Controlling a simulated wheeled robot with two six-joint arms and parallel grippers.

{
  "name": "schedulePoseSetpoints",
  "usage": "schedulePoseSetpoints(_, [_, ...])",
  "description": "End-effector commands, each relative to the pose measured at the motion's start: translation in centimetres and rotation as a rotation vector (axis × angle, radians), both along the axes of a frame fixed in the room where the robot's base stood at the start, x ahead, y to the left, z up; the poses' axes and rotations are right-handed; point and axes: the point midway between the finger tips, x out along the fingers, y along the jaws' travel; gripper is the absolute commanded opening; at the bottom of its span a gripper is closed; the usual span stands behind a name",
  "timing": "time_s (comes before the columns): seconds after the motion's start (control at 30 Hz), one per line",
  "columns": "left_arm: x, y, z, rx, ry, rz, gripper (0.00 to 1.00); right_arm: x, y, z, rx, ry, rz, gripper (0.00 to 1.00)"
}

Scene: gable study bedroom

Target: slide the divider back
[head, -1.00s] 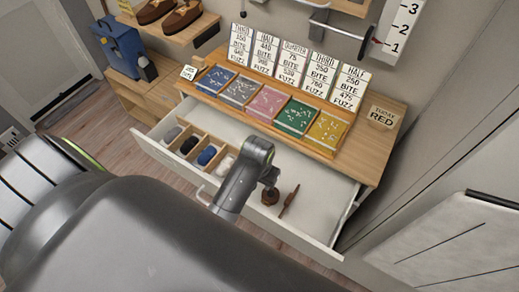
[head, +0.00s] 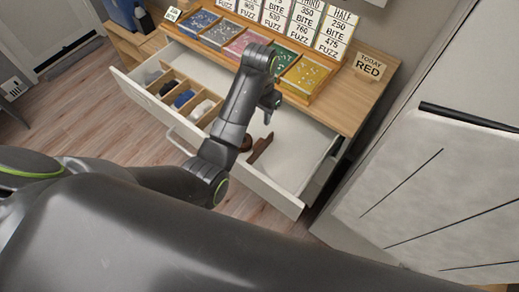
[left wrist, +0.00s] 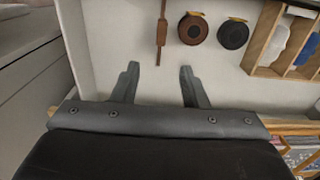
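The wooden divider (head: 211,117) stands inside the open white drawer (head: 290,200), to the right of several compartments holding rolled cloth-like items. In the left wrist view the divider (left wrist: 262,38) is at the upper right, with white and blue items beyond it. My left gripper (head: 270,103) hangs over the back part of the drawer, right of the divider and apart from it. In the left wrist view its two fingers (left wrist: 158,78) are spread with nothing between them. My right gripper is not in view.
A brown round item (left wrist: 193,28), a black round item (left wrist: 233,33) and a long brown item (left wrist: 161,32) lie on the drawer floor near the fingers. Colored trays (head: 303,75) line the desktop above.

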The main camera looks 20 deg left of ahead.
Motion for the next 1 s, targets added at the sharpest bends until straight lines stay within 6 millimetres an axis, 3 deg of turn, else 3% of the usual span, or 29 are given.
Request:
schedulePoseSetpoints(0.17, [-0.1, 0.0, -2.9, 0.0, 0.003, 0.001, 0.4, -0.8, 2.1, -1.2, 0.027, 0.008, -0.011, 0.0])
schedulePoseSetpoints(0.23, [-0.2, 0.0, -4.0, 0.001, 0.007, 0.001, 0.4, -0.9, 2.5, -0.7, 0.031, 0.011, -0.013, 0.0])
schedulePoseSetpoints(0.7, [-0.1, 0.1, -13.4, 0.0, 0.004, 0.002, 0.4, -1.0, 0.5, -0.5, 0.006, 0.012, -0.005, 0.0])
schedulePoseSetpoints(1.0, [-0.1, 0.1, -16.5, -0.001, 0.0, 0.001, 0.4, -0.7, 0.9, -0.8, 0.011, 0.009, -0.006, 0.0])
